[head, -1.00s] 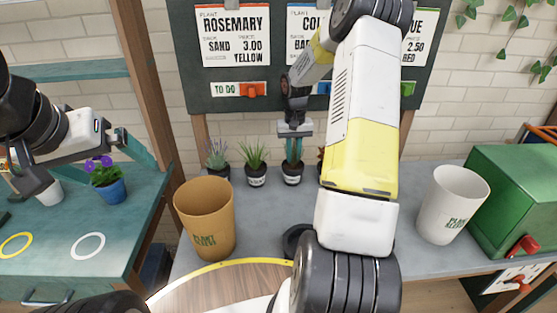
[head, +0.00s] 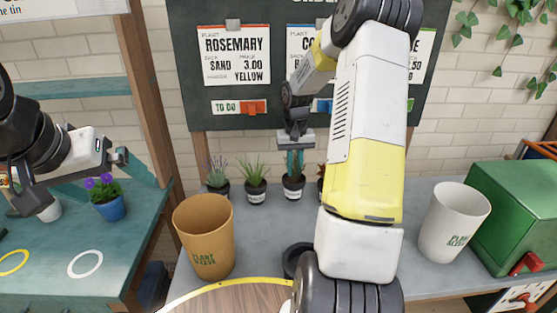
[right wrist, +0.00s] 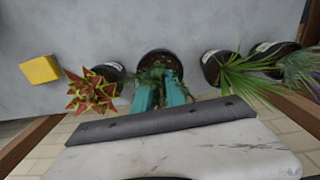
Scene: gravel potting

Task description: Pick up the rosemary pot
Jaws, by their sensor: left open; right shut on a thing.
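The rosemary pot (head: 292,190) is a small dark pot with a white label, standing in the row on the grey bench at the back. In the right wrist view its dark pot (right wrist: 155,58) is seen from above, with green sprigs around my fingers. My right gripper (head: 293,162) reaches down over it, shut on the plant just above the pot; it also shows in the right wrist view (right wrist: 158,92). The fingers hide part of the foliage. My left gripper (head: 132,165) is open and empty above the teal table at the left.
An aloe-like pot (head: 254,188) and a lavender pot (head: 217,182) stand left of it; a red-green plant (right wrist: 92,90) stands on its other side. A tan sleeve (head: 204,240), a white sleeve (head: 453,225) and a green box (head: 510,215) flank the bench. A purple-flowered blue pot (head: 108,203) is at left.

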